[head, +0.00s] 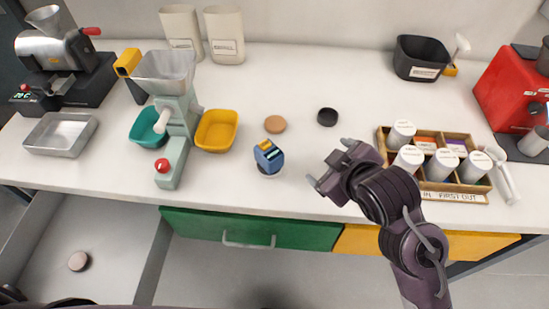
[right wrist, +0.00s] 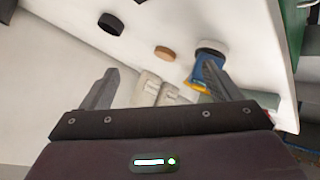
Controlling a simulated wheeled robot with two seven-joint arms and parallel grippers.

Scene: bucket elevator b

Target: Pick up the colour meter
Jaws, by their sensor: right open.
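The likely colour meter is a small blue device (head: 268,157) with a dark screen and a yellow part, on a round white base near the counter's front edge. In the right wrist view the blue device (right wrist: 207,73) shows beside the right-hand finger, which partly covers it. My right gripper (head: 332,168) is open and empty, to the right of the device and apart from it. Its spread fingers also show in the right wrist view (right wrist: 157,82). My left gripper is not in view.
A brown disc (head: 275,124) and a black disc (head: 327,117) lie behind the device. A yellow bowl (head: 216,131) and a grinder (head: 168,90) stand left. A wooden rack (head: 450,188) of white jars stands right. An open drawer (head: 105,245) is at lower left.

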